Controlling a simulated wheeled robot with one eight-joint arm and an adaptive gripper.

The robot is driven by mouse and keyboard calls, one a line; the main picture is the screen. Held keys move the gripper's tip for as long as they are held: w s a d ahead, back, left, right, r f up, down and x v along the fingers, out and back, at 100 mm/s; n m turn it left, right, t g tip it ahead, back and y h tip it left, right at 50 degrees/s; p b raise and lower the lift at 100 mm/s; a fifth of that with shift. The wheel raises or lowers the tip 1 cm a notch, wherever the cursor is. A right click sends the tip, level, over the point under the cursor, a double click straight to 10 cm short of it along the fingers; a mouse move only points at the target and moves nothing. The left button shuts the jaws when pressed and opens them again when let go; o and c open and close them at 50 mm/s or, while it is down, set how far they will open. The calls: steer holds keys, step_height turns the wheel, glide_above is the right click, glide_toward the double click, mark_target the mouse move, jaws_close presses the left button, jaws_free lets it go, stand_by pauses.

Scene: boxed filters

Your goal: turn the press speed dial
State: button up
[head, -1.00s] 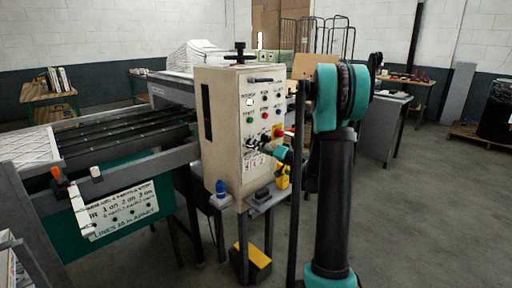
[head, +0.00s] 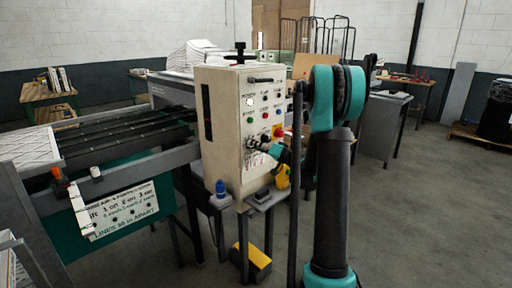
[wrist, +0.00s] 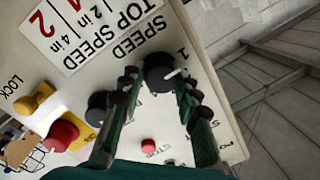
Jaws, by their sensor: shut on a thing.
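The press speed dial (wrist: 157,68) is a black round knob with a white pointer, beside the printed word SPEED in the wrist view. My gripper (wrist: 161,80) has its two dark green fingers on either side of this dial and is shut on it. In the head view my gripper (head: 262,145) is at the front face of the beige control box (head: 228,150). There the fingers and wrist largely hide the dial.
Another black knob (wrist: 101,104) is close beside one finger. A red button (wrist: 61,134) on a yellow plate, a yellow knob (wrist: 40,97) and a small red button (wrist: 148,145) are on the same panel. A blue-capped bottle (head: 220,188) stands below the box.

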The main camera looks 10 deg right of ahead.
steer(key=shift+m, duration=0.3)
steer(key=shift+f+m+t, duration=0.15)
steer(key=shift+m+t, duration=0.25)
steer(key=shift+m, duration=3.8)
steer(key=o, duration=1.2)
steer(key=shift+c, duration=0.2)
steer(key=shift+s+d, duration=0.1)
steer(key=v, duration=1.1)
steer(key=shift+s+d, duration=0.25)
steer(key=shift+s, duration=0.05)
steer(key=shift+f, duration=0.1)
